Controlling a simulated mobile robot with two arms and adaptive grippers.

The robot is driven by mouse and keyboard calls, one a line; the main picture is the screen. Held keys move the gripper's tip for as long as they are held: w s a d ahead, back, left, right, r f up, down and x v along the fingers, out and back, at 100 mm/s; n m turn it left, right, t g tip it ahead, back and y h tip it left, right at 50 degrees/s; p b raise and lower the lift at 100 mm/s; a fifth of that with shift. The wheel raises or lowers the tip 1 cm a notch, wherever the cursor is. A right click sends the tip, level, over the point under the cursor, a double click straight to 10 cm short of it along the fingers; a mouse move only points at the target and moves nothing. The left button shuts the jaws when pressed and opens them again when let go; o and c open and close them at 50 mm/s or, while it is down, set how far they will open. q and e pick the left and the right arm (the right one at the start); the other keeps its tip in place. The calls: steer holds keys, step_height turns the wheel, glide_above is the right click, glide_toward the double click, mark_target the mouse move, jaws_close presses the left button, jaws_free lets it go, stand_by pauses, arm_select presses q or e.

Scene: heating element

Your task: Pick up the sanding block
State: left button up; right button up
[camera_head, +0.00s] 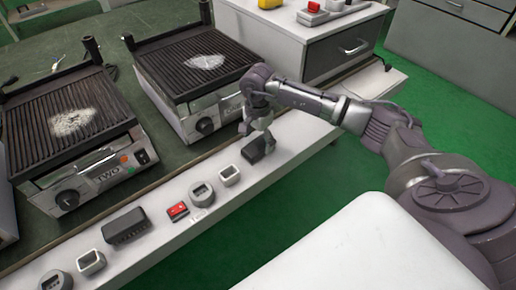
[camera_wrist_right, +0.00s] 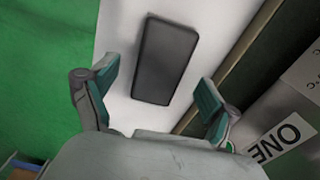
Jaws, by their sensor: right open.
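The sanding block appears to be the dark, flat rectangular block (camera_head: 253,152) on the white ledge (camera_head: 280,148), below my right gripper. It also shows in the right wrist view as a dark grey block (camera_wrist_right: 165,60) lying on the white surface. My right gripper (camera_head: 259,133) is open and empty just above it. In the right wrist view the two green-padded fingers (camera_wrist_right: 156,84) stand apart on either side of the block's near half, with gaps on both sides. I cannot tell the exact height between fingertips and block. My left gripper is not in view.
Two ribbed grills, one (camera_head: 70,130) at left and one (camera_head: 195,75) behind my gripper, border the ledge. Along the ledge stand a light square ring (camera_head: 229,175), a round grey part (camera_head: 201,194), a red switch (camera_head: 178,210) and another dark block (camera_head: 127,226).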

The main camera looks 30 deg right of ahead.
steer(key=shift+f, duration=1.3)
steer(key=c, duration=1.3)
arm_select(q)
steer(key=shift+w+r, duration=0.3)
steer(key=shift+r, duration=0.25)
arm_select(e)
steer(key=shift+r, duration=0.1)
